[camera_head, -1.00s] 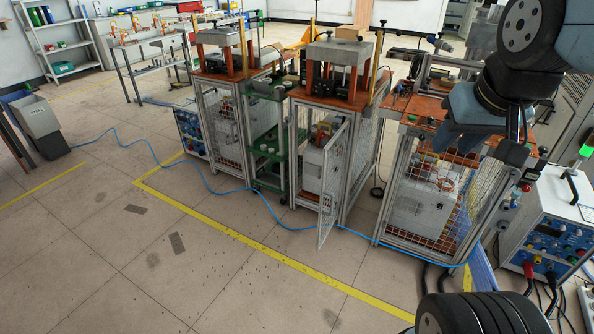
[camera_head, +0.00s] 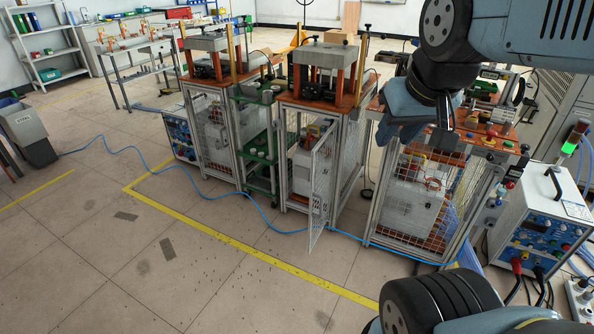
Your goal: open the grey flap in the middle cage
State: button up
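The middle cage (camera_head: 284,165) is a metal-framed mesh cabinet with a wooden top. Its mesh door (camera_head: 318,205) stands swung outward toward the front. Inside it is a light grey box (camera_head: 302,172), partly hidden behind the door mesh. I cannot make out a separate grey flap on it at this size. My gripper (camera_head: 444,140) hangs over the front of the right cage's top, to the right of the middle cage and apart from it. It points downward, and its fingers are too dark and small to tell open from shut.
The right cage (camera_head: 372,200) and left cage (camera_head: 235,150) flank the middle one. A green trolley (camera_head: 258,178) stands between left and middle. A blue-panelled power unit (camera_head: 545,236) is at right. A blue cable (camera_head: 225,194) crosses the floor.

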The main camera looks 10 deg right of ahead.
aim_at(299, 172)
jog(key=i, duration=0.95)
jog(key=z, duration=0.05)
